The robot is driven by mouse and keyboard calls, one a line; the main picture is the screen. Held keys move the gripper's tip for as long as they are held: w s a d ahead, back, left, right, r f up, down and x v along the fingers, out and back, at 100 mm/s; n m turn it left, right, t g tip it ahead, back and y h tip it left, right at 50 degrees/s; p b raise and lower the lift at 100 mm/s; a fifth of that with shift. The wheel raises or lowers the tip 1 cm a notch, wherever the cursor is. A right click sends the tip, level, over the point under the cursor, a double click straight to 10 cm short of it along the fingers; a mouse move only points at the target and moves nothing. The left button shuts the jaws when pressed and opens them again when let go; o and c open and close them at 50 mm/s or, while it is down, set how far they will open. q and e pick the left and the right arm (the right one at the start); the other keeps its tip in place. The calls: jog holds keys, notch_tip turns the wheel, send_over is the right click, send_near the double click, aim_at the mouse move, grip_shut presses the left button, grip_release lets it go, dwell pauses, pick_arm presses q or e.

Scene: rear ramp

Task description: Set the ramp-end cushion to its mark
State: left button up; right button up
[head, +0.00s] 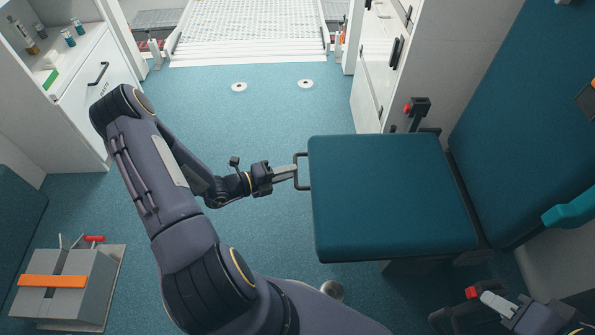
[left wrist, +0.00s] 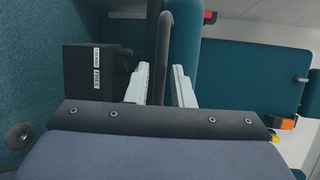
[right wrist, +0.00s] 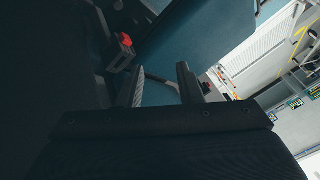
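The teal seat cushion (head: 390,200) lies flat beside the teal backrest (head: 520,110). A dark U-shaped handle (head: 298,158) sticks out from its left edge. My left gripper (head: 292,172) is at this handle. In the left wrist view the handle bar (left wrist: 166,50) runs between its two fingers (left wrist: 160,85), with gaps showing on both sides; the cushion shows edge-on (left wrist: 186,40). My right gripper (head: 492,303) is low at the bottom right, apart from the cushion. Its fingers (right wrist: 162,82) are spread, with nothing held. I cannot make out a mark.
Red-tipped brackets stand beside the cushion's far (head: 412,110) and near (head: 472,293) corners. A pale ramp (head: 250,30) lies at the back, with two floor discs (head: 239,87) before it. A grey case (head: 65,285) sits lower left. Blue floor between is clear.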

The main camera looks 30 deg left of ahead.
pick_arm(q)
jog(key=shift+b+x, duration=0.3)
jog(key=shift+x, duration=1.25)
grip_shut()
